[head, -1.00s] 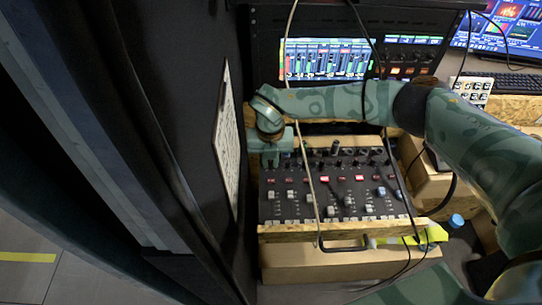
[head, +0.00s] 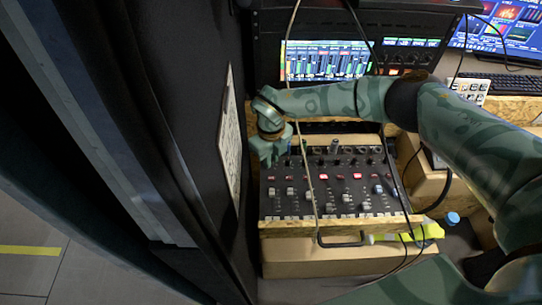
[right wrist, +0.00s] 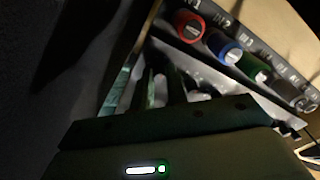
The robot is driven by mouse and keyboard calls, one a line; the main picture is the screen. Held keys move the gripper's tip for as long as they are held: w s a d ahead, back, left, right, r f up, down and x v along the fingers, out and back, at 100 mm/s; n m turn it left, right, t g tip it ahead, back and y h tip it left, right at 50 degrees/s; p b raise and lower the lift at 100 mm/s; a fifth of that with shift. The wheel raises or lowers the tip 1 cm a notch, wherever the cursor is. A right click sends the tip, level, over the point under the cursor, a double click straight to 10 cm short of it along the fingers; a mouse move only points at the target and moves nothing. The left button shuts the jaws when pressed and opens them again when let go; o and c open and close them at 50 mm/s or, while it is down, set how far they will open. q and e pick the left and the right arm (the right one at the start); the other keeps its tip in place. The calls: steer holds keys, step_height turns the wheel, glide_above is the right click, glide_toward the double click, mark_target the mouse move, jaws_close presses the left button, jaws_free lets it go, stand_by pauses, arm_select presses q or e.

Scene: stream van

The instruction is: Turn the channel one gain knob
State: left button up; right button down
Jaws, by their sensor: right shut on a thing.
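The mixer (head: 330,222) stands tilted on a box, with rows of knobs along its top and faders below. My right gripper (head: 271,160) is at the mixer's top left corner, over the left end of the knob rows. It is shut on the channel one gain knob, which its fingers and hand hide in the head view. In the right wrist view the fingers (right wrist: 152,92) reach down to the panel in shadow, and the knob cannot be made out clearly. My left gripper is not in view.
A red plug (right wrist: 188,27), blue plug (right wrist: 224,48) and green plug (right wrist: 256,70) sit in the numbered input row. A dark panel (head: 190,130) stands close on the left. Thin cables hang across the mixer. A lit screen (head: 327,60) is behind.

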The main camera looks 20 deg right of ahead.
stand_by(0.5)
steer(key=c, duration=1.4)
jaws_free()
steer(key=shift+r, duration=0.15)
step_height(320, 180, up, 16)
steer(key=p, duration=0.3)
steer(key=shift+p, duration=0.4)
steer(key=shift+s, duration=0.1)
